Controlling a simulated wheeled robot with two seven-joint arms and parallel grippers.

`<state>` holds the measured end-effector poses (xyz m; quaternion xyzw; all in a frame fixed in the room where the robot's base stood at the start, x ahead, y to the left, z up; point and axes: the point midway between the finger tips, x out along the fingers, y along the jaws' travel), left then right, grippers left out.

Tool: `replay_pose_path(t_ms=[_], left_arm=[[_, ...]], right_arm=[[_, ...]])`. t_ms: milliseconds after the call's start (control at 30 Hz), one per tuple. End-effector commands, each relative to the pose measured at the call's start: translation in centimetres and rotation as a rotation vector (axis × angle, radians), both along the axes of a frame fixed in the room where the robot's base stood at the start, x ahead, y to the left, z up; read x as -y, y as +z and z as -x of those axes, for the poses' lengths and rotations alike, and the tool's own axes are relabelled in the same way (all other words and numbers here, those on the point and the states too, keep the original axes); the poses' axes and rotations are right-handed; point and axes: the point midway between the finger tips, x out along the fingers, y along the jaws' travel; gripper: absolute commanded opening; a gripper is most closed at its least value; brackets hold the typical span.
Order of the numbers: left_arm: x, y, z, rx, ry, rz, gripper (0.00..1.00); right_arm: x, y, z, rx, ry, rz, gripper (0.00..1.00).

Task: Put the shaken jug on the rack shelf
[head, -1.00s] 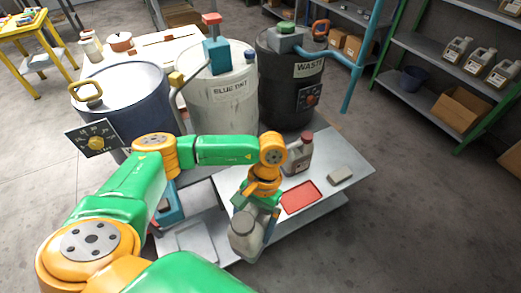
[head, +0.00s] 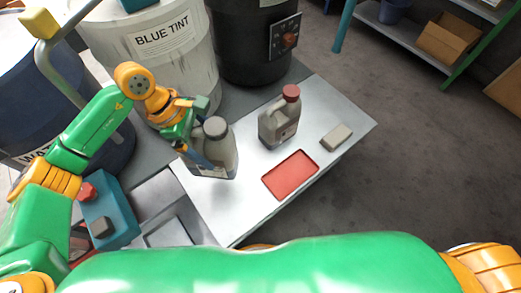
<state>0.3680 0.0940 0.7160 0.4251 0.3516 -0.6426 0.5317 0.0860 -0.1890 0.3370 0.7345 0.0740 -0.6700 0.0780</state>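A grey jug with a dark grey cap (head: 222,152) is upright at the left part of the metal bench in the head view. My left gripper (head: 196,152) is at this jug's left side and appears shut on it, with the fingertips partly hidden. I cannot tell whether its base touches the bench. A second grey jug with a red cap (head: 279,122) stands on the bench to its right, apart from any gripper. The green-posted rack shelf (head: 404,34) shows only in part at the top right. My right gripper is out of view.
The bench (head: 248,205) also holds a red tray (head: 290,175) and a beige block (head: 337,136). The blue tint drum (head: 165,60) and a black drum (head: 245,45) stand behind. A teal box (head: 108,212) is at left. Open floor lies right of the bench.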

Motion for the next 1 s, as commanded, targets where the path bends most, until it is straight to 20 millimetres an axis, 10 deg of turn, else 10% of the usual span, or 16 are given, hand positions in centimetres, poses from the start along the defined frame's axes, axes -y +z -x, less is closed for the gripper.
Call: replay_pose_path(t_ms=[600, 933, 967, 1000], left_arm=[[0.0, -9.7, 0.1, -0.003, 0.000, -0.002, 0.00], [0.0, -10.2, 0.0, 0.001, -0.002, -0.002, 0.00], [-0.1, -10.1, 0.0, -0.001, -0.002, -0.003, 1.00], [-0.1, -10.1, 0.0, -0.001, -0.002, -0.003, 1.00]], right_arm=[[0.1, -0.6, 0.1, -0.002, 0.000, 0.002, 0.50], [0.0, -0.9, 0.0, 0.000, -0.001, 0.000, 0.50], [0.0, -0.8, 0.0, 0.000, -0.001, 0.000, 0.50], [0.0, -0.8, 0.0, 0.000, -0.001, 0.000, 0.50]])
